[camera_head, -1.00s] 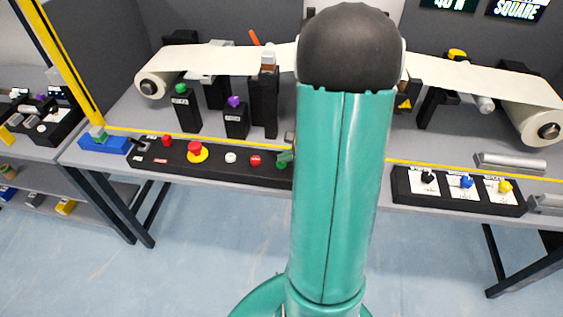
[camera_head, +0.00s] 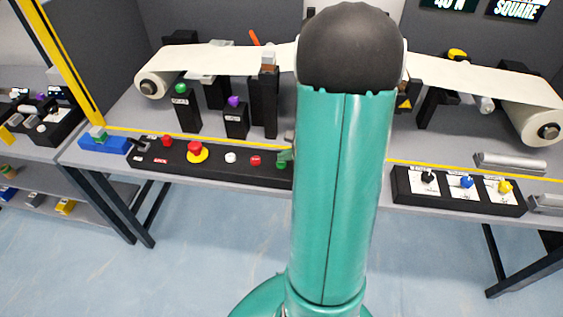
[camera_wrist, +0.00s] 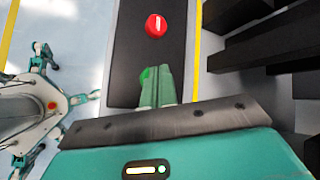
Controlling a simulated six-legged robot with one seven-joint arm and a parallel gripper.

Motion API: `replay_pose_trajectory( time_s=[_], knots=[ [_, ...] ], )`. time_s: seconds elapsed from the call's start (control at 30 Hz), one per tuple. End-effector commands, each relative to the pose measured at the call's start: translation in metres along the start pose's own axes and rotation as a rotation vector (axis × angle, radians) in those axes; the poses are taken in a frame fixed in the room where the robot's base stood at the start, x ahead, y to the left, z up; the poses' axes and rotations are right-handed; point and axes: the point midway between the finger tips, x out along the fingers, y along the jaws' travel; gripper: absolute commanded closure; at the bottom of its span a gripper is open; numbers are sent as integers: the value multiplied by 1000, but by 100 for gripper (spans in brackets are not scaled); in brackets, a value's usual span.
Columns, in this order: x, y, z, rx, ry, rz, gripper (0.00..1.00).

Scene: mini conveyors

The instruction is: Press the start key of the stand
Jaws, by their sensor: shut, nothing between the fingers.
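A black control panel (camera_head: 215,168) lies along the front edge of the stand's table. A green key (camera_head: 281,164) is near its right visible end, next to a red button (camera_head: 255,160). My gripper (camera_head: 286,155) is shut and empty, its fingers just over or beside the green key, partly behind my arm. In the wrist view my shut fingertips (camera_wrist: 158,72) overlap the green key (camera_wrist: 147,76), which shows at their left edge. I cannot tell whether they touch it. The red button (camera_wrist: 156,25) with a white mark is farther along the panel.
A red stop knob on a yellow base (camera_head: 196,151), a white button (camera_head: 230,157) and another red button (camera_head: 167,140) share the panel. Posts with green (camera_head: 180,88) and purple (camera_head: 234,101) knobs stand behind. A second panel (camera_head: 455,190) lies to the right.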

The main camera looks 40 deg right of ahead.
Motion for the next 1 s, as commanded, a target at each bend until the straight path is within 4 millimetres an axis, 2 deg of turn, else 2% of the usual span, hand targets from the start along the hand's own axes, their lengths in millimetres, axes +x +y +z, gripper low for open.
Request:
replay_pose_trajectory(
  time_s=[0.53, 1.0],
  knots=[
    [-8, -6, 6, -2, 0, -1, 100],
    [-37, -28, 27, -4, -1, -2, 100]
  ],
)
